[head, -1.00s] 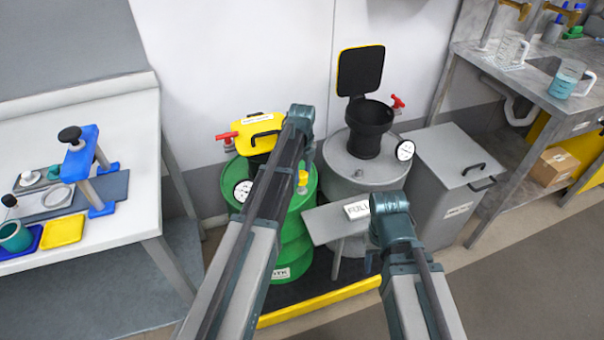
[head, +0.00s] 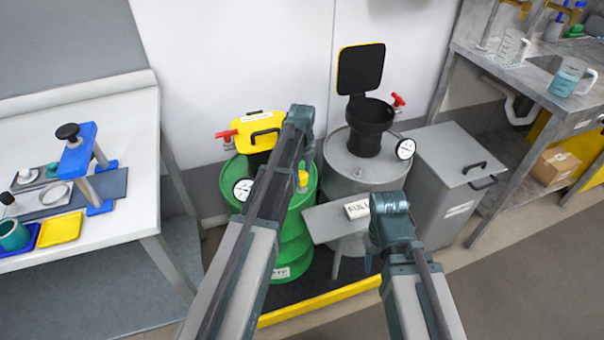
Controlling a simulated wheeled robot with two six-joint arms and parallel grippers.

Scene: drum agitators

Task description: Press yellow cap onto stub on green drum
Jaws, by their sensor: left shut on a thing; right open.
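The green drum (head: 296,232) stands in the middle, partly hidden behind my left arm. The small yellow cap (head: 303,180) shows at the right of the drum's top. My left gripper (head: 303,168) points down there and is shut on the cap; its fingers are mostly hidden by my arm. The stub is not clearly visible, so I cannot tell whether the cap touches it. My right gripper (head: 371,262) is open, low in front of the grey drum, and mostly hidden by its own wrist.
A yellow-lidded black funnel (head: 259,131), a red valve (head: 225,136) and a gauge (head: 243,189) are on the green drum. The grey drum (head: 345,165) has an open black funnel (head: 369,125). A small grey stand (head: 325,222) bears a "FULL" sign (head: 357,209). A yellow-edged platform (head: 320,302) lies below.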

